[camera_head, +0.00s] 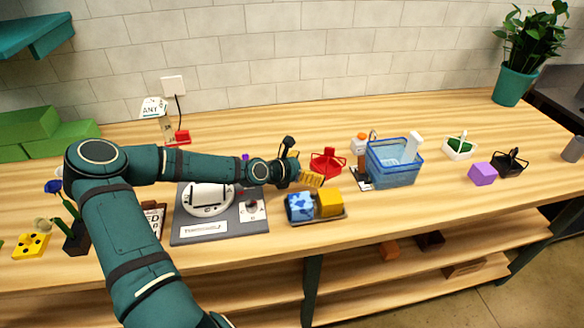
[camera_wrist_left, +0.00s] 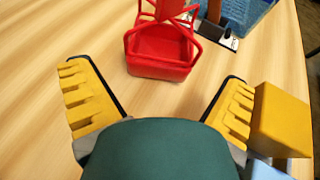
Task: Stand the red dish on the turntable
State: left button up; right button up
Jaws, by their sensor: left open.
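The red dish (camera_head: 328,165) has a frame of red bars rising above it and stands upright on the table, right of the turntable. My left gripper (camera_head: 312,179) is just in front of it and to its left. In the left wrist view the dish (camera_wrist_left: 158,68) lies ahead of the left gripper (camera_wrist_left: 156,80), whose yellow fingers are spread wide with nothing between them. The turntable (camera_head: 180,236) is a grey base with a white disc and a label at its front; my left forearm passes above its back edge. My right gripper is not in view.
A tray (camera_head: 318,221) with a blue cube and a yellow cube (camera_head: 329,202) is in front of the left gripper. A blue basket (camera_head: 393,165) stands right of the dish. A white dish (camera_head: 460,152), purple cube (camera_head: 482,173) and black dish (camera_head: 510,163) are farther right.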

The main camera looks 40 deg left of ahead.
pick_arm(q)
jog(key=p+v, duration=0.1)
jog(key=v, duration=0.7)
dwell(0.5)
